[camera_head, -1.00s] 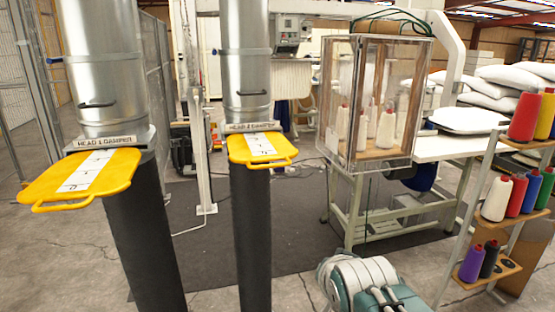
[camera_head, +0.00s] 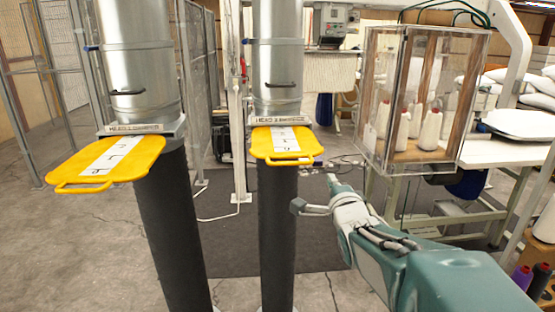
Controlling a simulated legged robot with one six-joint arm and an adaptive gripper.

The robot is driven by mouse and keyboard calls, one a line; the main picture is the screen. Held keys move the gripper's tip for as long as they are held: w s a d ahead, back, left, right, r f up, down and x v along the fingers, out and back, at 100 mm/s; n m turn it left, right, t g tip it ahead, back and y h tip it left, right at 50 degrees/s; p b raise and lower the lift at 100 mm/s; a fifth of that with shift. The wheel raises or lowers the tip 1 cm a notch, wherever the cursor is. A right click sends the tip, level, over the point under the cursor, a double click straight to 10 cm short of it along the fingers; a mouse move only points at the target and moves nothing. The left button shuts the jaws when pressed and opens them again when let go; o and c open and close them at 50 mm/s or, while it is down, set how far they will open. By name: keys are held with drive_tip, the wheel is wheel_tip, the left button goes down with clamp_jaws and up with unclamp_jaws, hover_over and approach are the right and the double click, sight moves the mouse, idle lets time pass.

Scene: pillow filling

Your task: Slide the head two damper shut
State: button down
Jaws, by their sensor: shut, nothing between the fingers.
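Two yellow damper plates with white marked strips stick out from slots in two vertical ducts. The left damper plate (camera_head: 108,160) is the larger in view. The right damper plate (camera_head: 284,145) is on the second duct. Each has a loop handle at its front edge and a label above its slot; the label numbers are too small to read surely. Both plates are drawn well out. My gripper (camera_head: 320,196) is shut and empty, below and to the right of the right plate, apart from it. Its arm comes in from the lower right.
Black hoses (camera_head: 175,230) run down below both plates. A clear case with thread cones (camera_head: 425,100) stands on a table at right. A wire fence (camera_head: 70,60) is behind at left. Open floor lies between the ducts and the table.

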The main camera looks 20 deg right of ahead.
drive_tip(key=x, duration=1.1)
drive_tip(key=shift+w+d, duration=0.2)
drive_tip(key=shift+w, duration=0.05)
drive_tip(key=shift+d+f, duration=0.15)
